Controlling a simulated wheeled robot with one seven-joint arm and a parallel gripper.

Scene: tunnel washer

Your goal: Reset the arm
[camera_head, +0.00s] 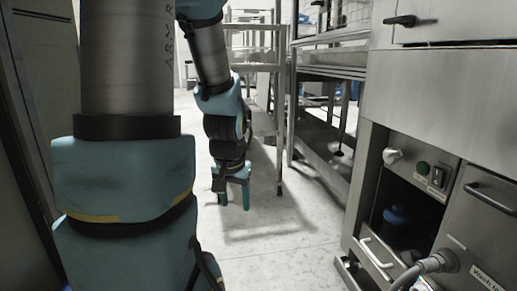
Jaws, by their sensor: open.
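My arm comes down on the left of the head view, with its near links large in front and its far part bent downward. My gripper (234,194) hangs at the end of it, fingers pointing down above the pale floor. Its two teal fingers stand apart, and I see nothing between them. It touches nothing that I can see. The near arm links hide much of the left side.
A steel washer cabinet (440,100) stands close on the right, with handles, a knob, a hose and an open bay holding a blue-capped container (396,216). Metal shelving (328,60) stands behind. The floor (275,235) between the arm and cabinet is clear. A dark panel (40,60) borders the left.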

